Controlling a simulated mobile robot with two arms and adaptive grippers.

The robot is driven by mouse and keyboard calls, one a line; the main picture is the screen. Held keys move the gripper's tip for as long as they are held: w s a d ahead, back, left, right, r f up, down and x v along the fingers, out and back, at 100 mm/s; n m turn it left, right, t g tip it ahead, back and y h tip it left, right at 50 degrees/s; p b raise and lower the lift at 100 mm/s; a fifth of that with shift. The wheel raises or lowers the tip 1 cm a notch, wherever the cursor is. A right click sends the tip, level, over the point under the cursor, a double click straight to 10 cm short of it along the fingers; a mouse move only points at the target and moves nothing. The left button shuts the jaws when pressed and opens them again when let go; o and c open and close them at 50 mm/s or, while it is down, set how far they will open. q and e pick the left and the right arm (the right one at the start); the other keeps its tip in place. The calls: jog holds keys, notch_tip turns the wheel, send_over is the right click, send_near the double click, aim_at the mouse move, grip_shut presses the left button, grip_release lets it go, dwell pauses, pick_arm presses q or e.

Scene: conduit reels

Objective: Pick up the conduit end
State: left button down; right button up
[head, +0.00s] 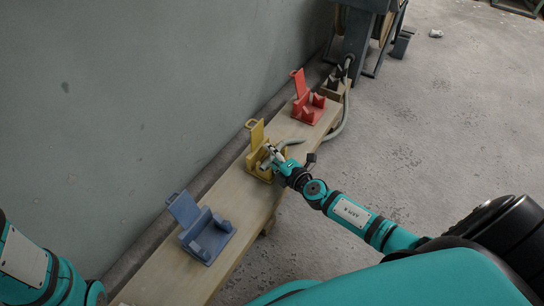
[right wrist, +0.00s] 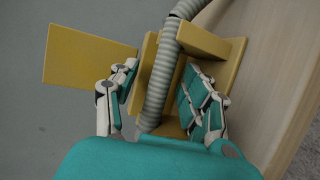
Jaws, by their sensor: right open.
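The conduit is a grey ribbed hose (head: 344,115) that curves down from the reel stand to the yellow holder (head: 256,138). In the right wrist view the conduit (right wrist: 160,82) runs through the yellow holder (right wrist: 225,47) and between my right gripper's fingers. My right gripper (head: 271,156) is at the yellow holder. It also shows in the right wrist view (right wrist: 160,85), open, with one finger on each side of the conduit. The conduit's very end is hidden or hard to make out. My left gripper is out of view; only part of that arm shows.
A long wooden bench (head: 238,195) runs beside the grey wall (head: 130,100). A blue holder (head: 207,240) stands at its near part and a red holder (head: 309,108) farther along. The dark reel stand (head: 357,45) is at the far end. The concrete floor (head: 440,120) at right is mostly clear.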

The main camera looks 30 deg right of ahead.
grip_shut()
dwell(0.3)
jog(key=shift+r, duration=0.1)
